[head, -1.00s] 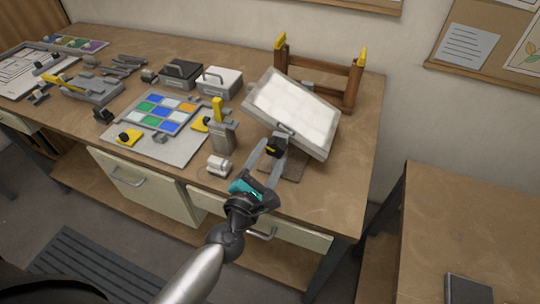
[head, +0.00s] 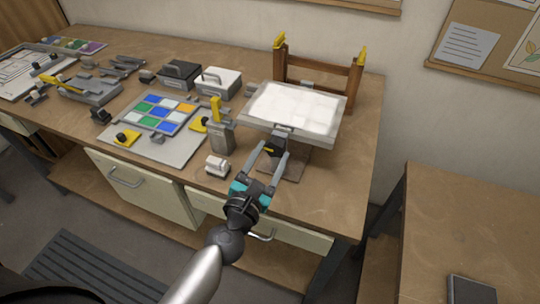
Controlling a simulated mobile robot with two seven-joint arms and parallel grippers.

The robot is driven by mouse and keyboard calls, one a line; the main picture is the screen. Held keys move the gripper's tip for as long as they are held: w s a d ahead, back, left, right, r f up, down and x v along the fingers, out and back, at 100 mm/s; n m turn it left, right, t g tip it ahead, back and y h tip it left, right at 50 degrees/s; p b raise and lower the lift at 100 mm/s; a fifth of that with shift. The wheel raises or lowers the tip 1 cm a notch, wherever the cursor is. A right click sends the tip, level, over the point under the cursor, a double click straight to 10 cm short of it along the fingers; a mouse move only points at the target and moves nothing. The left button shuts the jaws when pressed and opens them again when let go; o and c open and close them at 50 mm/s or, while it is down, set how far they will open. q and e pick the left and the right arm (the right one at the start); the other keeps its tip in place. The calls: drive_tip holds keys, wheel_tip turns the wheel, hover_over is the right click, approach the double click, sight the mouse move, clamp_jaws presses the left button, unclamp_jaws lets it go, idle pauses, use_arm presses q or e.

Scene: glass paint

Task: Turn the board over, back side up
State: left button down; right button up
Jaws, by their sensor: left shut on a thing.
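The board (head: 294,109) is a grey-framed panel with a pale, whitish gridded face showing upward. It is held above the right part of the workbench, in front of the wooden rack, and looks close to level. My left gripper (head: 275,149) is shut at the middle of the board's near edge, on a small dark and yellow part there. The board's other face is hidden. My right gripper is not in view.
A wooden rack (head: 354,82) with yellow-tipped posts stands behind the board. A grey block with a yellow handle (head: 219,130) and a small white cylinder (head: 217,166) stand to the left. A panel with coloured glass tiles (head: 158,114) lies further left. The bench's front right is clear.

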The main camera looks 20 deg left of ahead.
use_arm(q)
drive_tip(key=shift+c, duration=0.8)
unclamp_jaws()
drive_tip(key=shift+s, duration=0.15)
drive_tip(key=s+b, duration=0.6)
drive_tip(key=s, duration=0.9)
drive_tip(key=shift+a, duration=0.25)
